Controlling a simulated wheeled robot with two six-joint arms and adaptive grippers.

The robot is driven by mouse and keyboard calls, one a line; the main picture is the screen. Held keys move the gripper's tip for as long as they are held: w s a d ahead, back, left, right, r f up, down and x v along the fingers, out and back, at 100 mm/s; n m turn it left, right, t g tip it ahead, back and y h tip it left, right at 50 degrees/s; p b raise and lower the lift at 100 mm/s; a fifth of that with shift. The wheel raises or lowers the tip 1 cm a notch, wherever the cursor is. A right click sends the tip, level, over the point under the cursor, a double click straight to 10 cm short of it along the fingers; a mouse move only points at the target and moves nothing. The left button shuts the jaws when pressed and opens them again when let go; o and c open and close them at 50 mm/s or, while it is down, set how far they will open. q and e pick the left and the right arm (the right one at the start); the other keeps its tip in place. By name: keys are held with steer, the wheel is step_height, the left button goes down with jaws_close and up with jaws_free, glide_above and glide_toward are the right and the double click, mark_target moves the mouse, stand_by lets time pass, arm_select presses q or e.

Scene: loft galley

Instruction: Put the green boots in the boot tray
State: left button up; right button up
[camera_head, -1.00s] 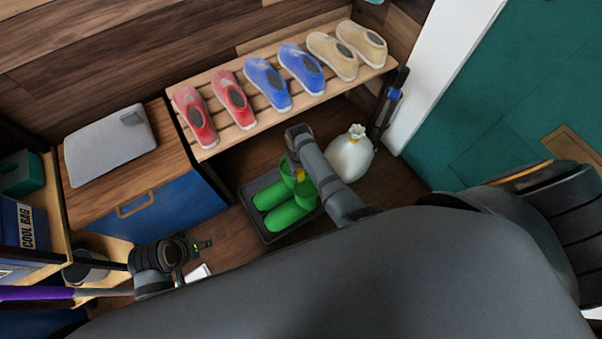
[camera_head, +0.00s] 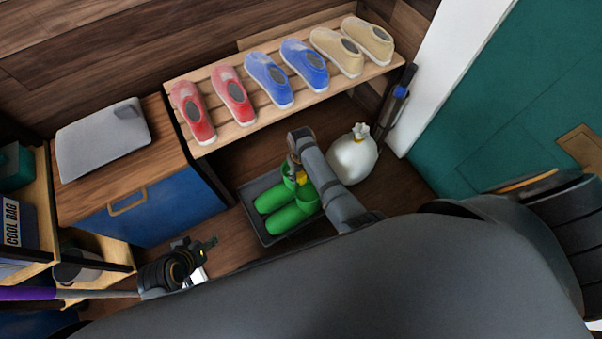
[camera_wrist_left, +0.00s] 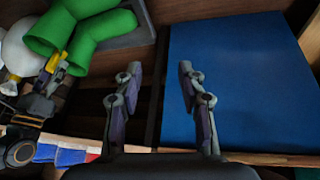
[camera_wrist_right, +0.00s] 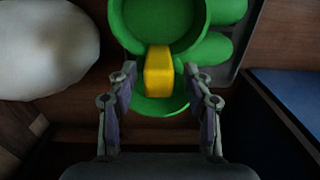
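Two green boots (camera_head: 288,212) lie side by side in the dark grey boot tray (camera_head: 251,220) on the floor. A yellow tab (camera_wrist_right: 159,72) shows at the open top of the nearer boot in the right wrist view. My right gripper (camera_wrist_right: 160,105) is open at this boot top, its fingers apart on either side of the tab. In the head view its arm partly covers the boot tops. My left gripper (camera_head: 207,244) is open and empty, left of the tray; its spread fingers (camera_wrist_left: 155,80) show in the left wrist view, beside the blue cabinet front.
A white tied sack (camera_head: 353,155) stands just right of the boots. A slatted shoe rack (camera_head: 240,130) with red, blue and beige shoes stands behind the tray. A blue-fronted cabinet (camera_head: 165,212) is at left, with a shelf beyond it.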

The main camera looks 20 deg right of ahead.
arm_select(q)
steer(key=s+a+r+g+y+p, duration=0.1)
steer(key=a+r+g+p, duration=0.25)
steer(key=r+p, duration=0.4)
arm_select(e)
step_height(320, 180, up, 8)
steer(key=shift+f+p, duration=0.2)
steer(key=shift+p, duration=0.2)
steer(key=shift+r+p, duration=0.7)
steer(key=shift+p, duration=0.2)
arm_select(q)
steer(key=s+a+f+p, duration=0.1)
steer(key=s+a+f, duration=0.1)
steer(key=f, duration=0.8)
steer(key=s+a+f+y+p, duration=0.1)
steer(key=s+f, duration=0.3)
steer(key=f, duration=0.5)
steer(key=shift+a+f+p, duration=0.35)
steer(key=shift+a+p, duration=0.3)
steer(key=shift+p, duration=0.1)
arm_select(e)
step_height(320, 180, up, 3)
steer(key=shift+r, duration=0.1)
arm_select(q)
steer(key=shift+s, duration=0.1)
